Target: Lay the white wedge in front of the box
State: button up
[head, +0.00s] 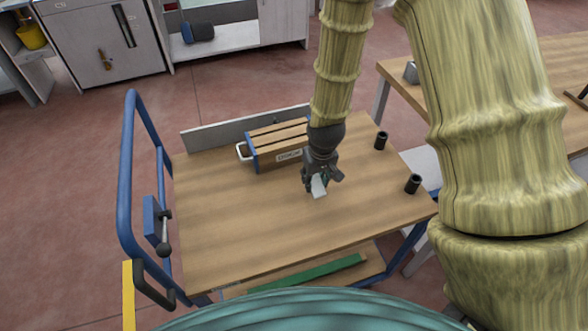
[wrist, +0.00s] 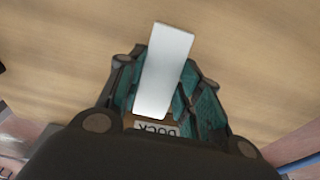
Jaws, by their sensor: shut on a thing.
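The white wedge (wrist: 165,70) is in my gripper (head: 319,184), between its two fingers. It also shows in the head view (head: 319,187) as a small pale piece below the fingers. My gripper is shut on it, just in front of the box, over the wooden top. I cannot tell whether the wedge touches the wood. The box (head: 275,145) has wooden slats, blue ends, a white handle and a label on its front. My arm hides its right part. In the wrist view a label reading "DOCK" (wrist: 156,127) shows partly behind the wedge.
The trolley's wooden top (head: 240,220) is clear in front and to the left. Two black cylinders (head: 381,140) (head: 413,184) stand at its right side. A grey panel (head: 215,135) rises behind the box. A blue push frame (head: 127,180) stands at the left.

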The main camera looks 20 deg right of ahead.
jog(key=p, duration=0.2)
send_over(295, 177)
jog(key=shift+s+f, duration=0.25)
jog(key=shift+f, duration=0.2)
jog(key=shift+f+p, duration=0.4)
jog(key=shift+f, duration=1.3)
jog(key=shift+f, duration=0.15)
jog(key=o, duration=1.1)
jog(key=shift+o, duration=0.2)
notch_tip(295, 177, up, 12)
jog(key=s+b, duration=0.1)
jog(key=b, duration=0.1)
jog(key=shift+s, duration=0.4)
